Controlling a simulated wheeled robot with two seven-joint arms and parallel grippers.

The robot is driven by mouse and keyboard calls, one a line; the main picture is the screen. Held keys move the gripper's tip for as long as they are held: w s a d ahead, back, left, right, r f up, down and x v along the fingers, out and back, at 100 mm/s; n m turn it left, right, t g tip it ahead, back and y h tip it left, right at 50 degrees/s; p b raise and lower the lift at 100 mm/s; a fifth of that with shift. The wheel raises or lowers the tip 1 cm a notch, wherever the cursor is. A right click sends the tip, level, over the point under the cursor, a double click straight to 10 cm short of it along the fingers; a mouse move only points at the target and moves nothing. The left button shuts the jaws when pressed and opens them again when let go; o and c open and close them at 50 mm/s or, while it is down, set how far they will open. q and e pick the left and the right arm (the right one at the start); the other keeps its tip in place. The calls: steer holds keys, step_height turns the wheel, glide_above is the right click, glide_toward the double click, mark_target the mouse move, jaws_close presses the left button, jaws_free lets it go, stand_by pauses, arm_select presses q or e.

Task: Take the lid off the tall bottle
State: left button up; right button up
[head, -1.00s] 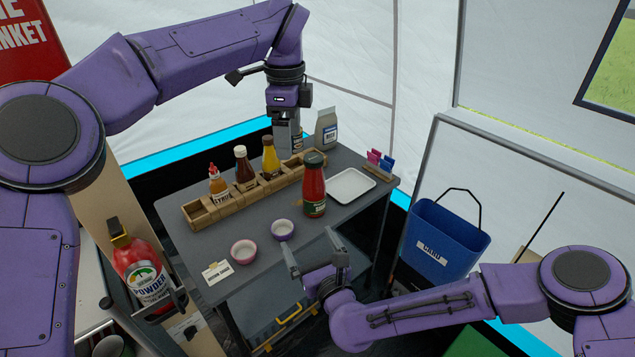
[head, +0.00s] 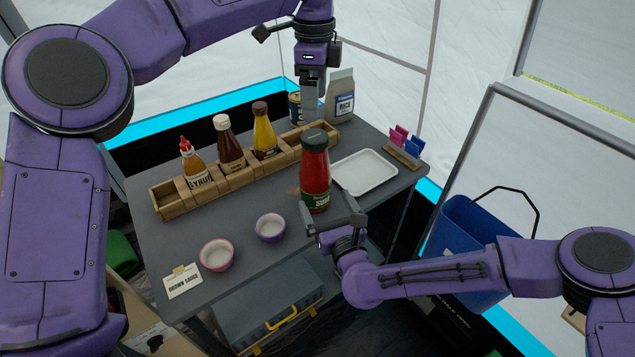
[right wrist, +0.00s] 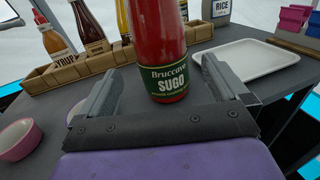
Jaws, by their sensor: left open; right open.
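The tall bottle (head: 315,175) is a red sauce bottle with a green label and a dark green lid (head: 314,139). It stands upright on the grey table, lid on. In the right wrist view the lower bottle (right wrist: 167,75) shows, with the lid out of frame. My right gripper (head: 330,210) is open, low at the table's front edge, its fingers (right wrist: 158,72) pointing at the bottle's lower body with one to each side. My left gripper (head: 312,112) points down behind and above the lid. Its fingertips are partly hidden by the lid, and it appears apart from it.
A wooden rack (head: 230,183) with syrup, brown and yellow bottles stands left and behind. A can (head: 295,106) and a rice bag (head: 341,98) are at the back. A white tray (head: 384,184) lies right. Pink (head: 217,256) and purple (head: 270,229) bowls stand front left.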

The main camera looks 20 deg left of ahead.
mark_target(314, 178)
arm_select(q)
steer(key=shift+w+f, duration=0.1)
steer(key=shift+w, duration=0.05)
arm_select(e)
steer(key=x, duration=1)
steer(key=shift+d, duration=0.1)
steer(key=shift+c, duration=0.3)
